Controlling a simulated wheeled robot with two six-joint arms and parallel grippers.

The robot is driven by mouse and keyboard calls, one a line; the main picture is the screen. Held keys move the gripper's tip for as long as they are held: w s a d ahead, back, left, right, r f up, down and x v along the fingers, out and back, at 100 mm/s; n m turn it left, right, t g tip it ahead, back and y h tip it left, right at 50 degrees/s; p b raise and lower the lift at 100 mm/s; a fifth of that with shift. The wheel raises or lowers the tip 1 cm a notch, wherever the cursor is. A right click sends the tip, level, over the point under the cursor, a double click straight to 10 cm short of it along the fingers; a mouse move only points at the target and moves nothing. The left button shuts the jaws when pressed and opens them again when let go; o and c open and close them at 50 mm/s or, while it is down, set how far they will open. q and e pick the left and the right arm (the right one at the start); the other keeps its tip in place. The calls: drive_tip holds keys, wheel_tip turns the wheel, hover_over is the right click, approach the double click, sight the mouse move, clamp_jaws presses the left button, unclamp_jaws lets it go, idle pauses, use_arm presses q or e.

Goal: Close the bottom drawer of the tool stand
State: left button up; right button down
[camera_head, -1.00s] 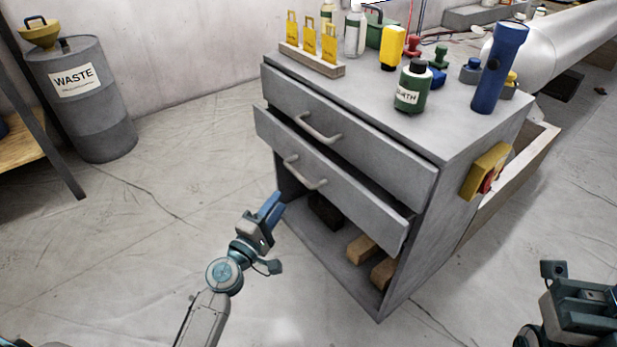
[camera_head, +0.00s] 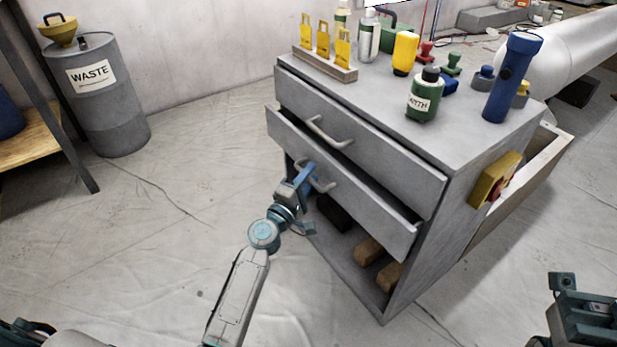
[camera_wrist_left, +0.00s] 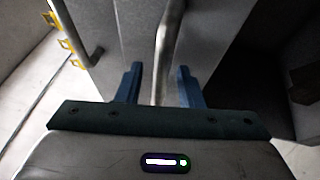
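The grey tool stand (camera_head: 480,150) stands right of centre in the head view. Its bottom drawer (camera_head: 375,200) sticks out past the drawer above. The bottom drawer's handle (camera_head: 324,186) is a light metal bar, partly hidden by my left gripper (camera_head: 304,174). In the left wrist view, the blue fingers of my left gripper (camera_wrist_left: 159,70) are apart, with the handle bar (camera_wrist_left: 166,40) showing between them; contact cannot be told. My right gripper (camera_head: 583,312) is at the lower right edge, its fingers not clearly shown.
The upper drawer (camera_head: 380,150) has its own handle. Below the drawers is an open shelf with wooden blocks (camera_head: 370,250). A flashlight (camera_head: 512,75), a green bottle (camera_head: 425,95) and other items stand on top. A waste drum (camera_head: 100,100) is left. The floor in front is clear.

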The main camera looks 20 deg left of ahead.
sight(322, 172)
use_arm(q)
drive_tip(key=shift+c, duration=0.2)
clamp_jaws()
drive_tip(key=w+d, duration=0.1)
drive_tip(key=w+d+b, duration=0.1)
drive_tip(key=w, duration=0.1)
drive_tip(key=shift+w+d, duration=0.2)
drive_tip(key=shift+d, duration=0.15)
drive_tip(key=shift+o, duration=0.2)
unclamp_jaws()
drive_tip(key=shift+w, duration=0.1)
drive_tip(key=v, duration=1.1)
drive_tip(key=shift+b, duration=0.4)
